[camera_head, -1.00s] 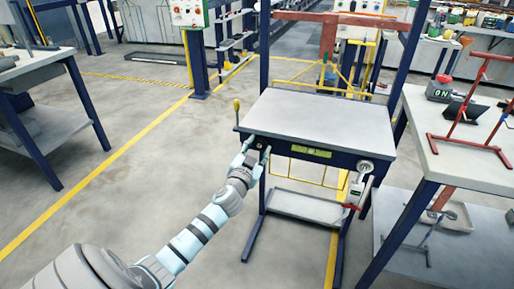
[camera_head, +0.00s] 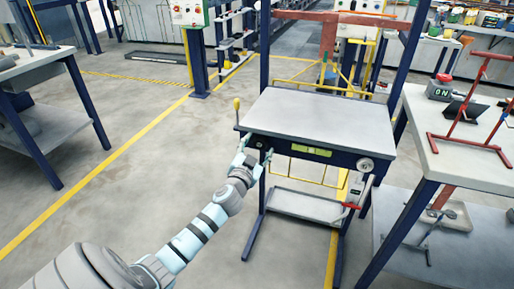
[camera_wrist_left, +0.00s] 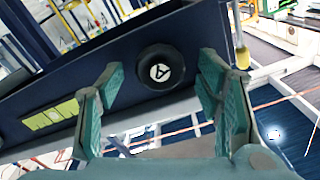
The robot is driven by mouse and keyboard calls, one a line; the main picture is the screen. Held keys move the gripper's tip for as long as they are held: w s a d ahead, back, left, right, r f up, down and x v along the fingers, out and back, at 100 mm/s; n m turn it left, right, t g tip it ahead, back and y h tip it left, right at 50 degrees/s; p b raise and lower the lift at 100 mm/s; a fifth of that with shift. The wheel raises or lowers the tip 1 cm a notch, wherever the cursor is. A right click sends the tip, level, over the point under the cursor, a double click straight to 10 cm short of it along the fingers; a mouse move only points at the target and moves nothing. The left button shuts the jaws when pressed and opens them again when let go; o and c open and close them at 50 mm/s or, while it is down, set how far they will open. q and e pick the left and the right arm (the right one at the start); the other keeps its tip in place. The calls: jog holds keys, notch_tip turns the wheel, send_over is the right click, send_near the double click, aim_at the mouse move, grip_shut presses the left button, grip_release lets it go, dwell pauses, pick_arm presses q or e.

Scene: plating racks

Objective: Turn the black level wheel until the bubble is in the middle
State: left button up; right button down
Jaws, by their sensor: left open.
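The black level wheel (camera_wrist_left: 160,67) is a round knob with a white mark, on the dark blue front rail of the workbench (camera_head: 320,107). In the head view the wheel (camera_head: 260,143) is small, at the rail's left part. My left gripper (camera_head: 256,149) is open in front of it. In the left wrist view the left gripper's (camera_wrist_left: 162,75) teal fingers stand on either side of the wheel, with gaps between. The yellow-green level vial (camera_head: 311,151) is on the same rail, right of the wheel; it also shows in the left wrist view (camera_wrist_left: 51,115). Its bubble is too small to place.
A yellow-knobbed lever (camera_head: 237,104) stands at the bench's left corner, close to my left gripper. A round dial (camera_head: 365,164) is at the rail's right end. A side table (camera_head: 455,165) with a red stand is on the right.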

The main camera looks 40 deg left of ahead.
pick_arm(q)
jog(key=v, duration=0.8)
